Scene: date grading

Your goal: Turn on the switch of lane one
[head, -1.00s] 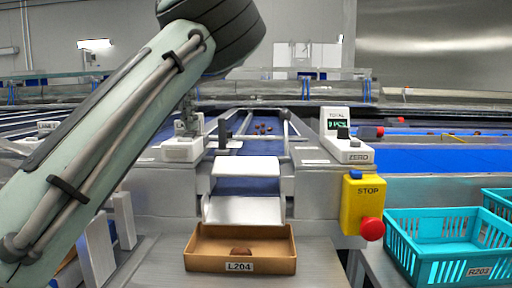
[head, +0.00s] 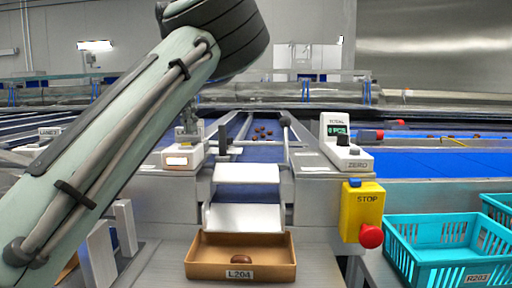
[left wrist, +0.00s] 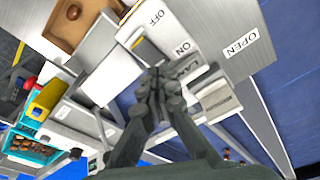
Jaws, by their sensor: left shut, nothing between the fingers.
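My left gripper (head: 188,132) is shut and empty, low over a small white box (head: 176,161) left of the chute. The box's front has a pale patch with a warm, orange-tinted edge. A white box (left wrist: 215,99) is right beside the fingers. The fingers hide part of the panel, and I cannot tell the switch's position or whether they touch it. My right gripper is not in view.
A brown tray (head: 207,266) labelled L204 holds a date below the white chute (head: 243,217). Several dates (head: 262,131) lie on the blue belt.

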